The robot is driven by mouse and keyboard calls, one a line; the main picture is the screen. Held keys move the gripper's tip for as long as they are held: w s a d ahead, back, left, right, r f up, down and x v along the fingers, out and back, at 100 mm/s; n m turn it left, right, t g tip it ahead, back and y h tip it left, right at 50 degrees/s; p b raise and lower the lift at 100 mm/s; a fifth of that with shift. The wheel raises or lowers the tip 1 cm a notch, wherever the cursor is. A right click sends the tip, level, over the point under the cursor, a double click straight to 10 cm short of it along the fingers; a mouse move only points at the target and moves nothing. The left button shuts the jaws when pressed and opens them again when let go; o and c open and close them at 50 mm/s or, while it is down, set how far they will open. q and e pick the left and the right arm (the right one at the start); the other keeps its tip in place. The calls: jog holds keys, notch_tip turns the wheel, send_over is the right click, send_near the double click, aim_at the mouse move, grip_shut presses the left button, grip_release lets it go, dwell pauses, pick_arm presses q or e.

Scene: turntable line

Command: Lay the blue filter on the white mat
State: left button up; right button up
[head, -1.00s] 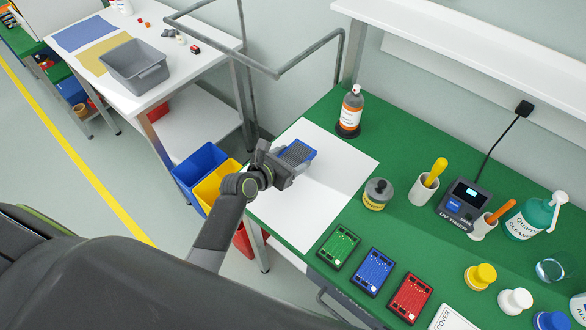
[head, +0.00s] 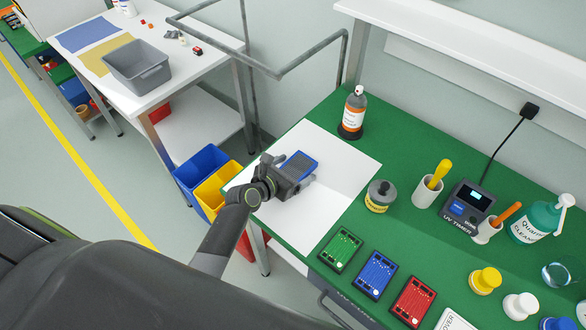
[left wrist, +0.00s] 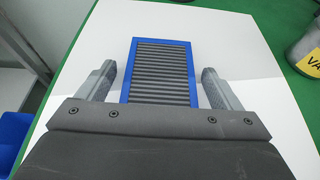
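The blue filter (head: 300,164), a blue frame with grey pleats, lies flat on the white mat (head: 322,218), near its left part. My left gripper (head: 297,176) is at the filter's near end. In the left wrist view its two fingers (left wrist: 158,84) stand apart on either side of the filter (left wrist: 165,70), with a gap on each side, so it is open. White mat (left wrist: 235,40) shows around the filter. The filter's near end is hidden behind the gripper body. My right gripper is not in view.
An orange-labelled bottle (head: 353,113) stands beyond the mat and a yellow-labelled jar (head: 379,197) to its right. Green, blue and red boards (head: 375,273) lie at the near right. Blue and yellow bins (head: 200,165) are below the table's left edge.

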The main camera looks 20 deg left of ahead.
pick_arm(q)
jog(key=shift+r, duration=0.2)
jog(key=v, duration=1.2)
jog(key=shift+f, duration=0.1)
dwell(0.3)
